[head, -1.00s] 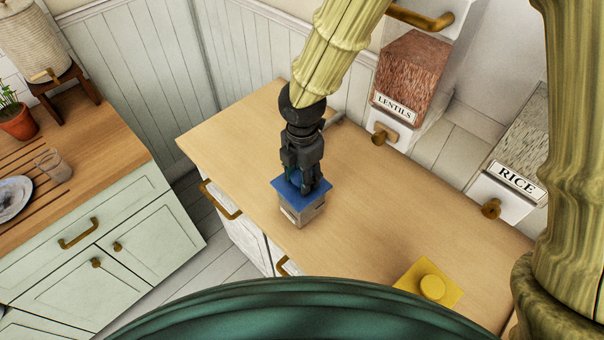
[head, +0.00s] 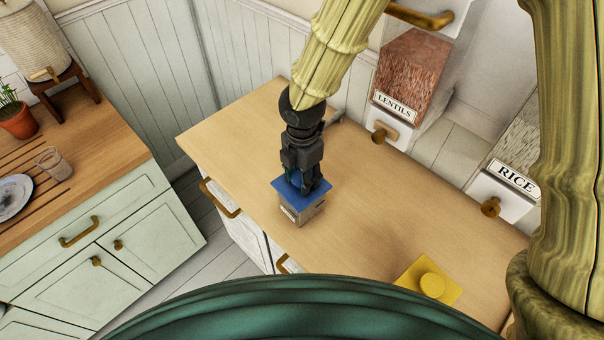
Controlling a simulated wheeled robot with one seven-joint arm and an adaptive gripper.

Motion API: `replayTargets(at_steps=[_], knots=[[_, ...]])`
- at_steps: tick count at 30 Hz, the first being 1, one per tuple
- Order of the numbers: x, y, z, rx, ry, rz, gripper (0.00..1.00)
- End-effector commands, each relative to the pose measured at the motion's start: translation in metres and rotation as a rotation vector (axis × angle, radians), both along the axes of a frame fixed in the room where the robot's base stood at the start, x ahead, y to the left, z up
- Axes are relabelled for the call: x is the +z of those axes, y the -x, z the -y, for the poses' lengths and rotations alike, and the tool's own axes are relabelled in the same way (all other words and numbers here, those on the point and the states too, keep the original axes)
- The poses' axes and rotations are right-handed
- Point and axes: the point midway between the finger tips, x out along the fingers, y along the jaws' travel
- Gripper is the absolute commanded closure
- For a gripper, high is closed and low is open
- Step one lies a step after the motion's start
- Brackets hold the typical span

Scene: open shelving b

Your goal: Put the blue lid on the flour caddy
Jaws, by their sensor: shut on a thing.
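The blue lid (head: 288,190) is a flat square plate in the head view, at the top of the caddy. The caddy (head: 303,214) is a small pale box with a label too small to read, standing on the wooden counter near its front edge. My gripper (head: 301,188) points down over the lid and is shut on it, at its knob, which the fingers mostly hide. The lid lies over the caddy's top; I cannot tell whether it is fully seated.
A yellow lid (head: 430,281) with a round knob lies on the counter (head: 380,200) at the lower right. Lentils (head: 402,82) and rice (head: 508,185) bins stand at the back right. The counter between is clear.

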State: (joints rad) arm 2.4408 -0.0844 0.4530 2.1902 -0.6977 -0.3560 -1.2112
Motion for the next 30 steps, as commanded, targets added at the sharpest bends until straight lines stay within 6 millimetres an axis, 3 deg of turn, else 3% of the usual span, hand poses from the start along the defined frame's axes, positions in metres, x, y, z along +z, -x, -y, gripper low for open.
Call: replayTargets(at_steps=[10, 11, 15, 30], knots=[[-0.0005, -0.0003, -0.0001, 0.000, -0.001, 0.001, 0.83], [-0.0005, -0.0002, -0.0001, 0.000, -0.001, 0.001, 0.55], [-0.0004, -0.0002, -0.0002, 0.000, -0.001, 0.001, 0.33], [0.0076, -0.0002, -0.0002, 0.000, -0.001, 0.001, 0.33]])
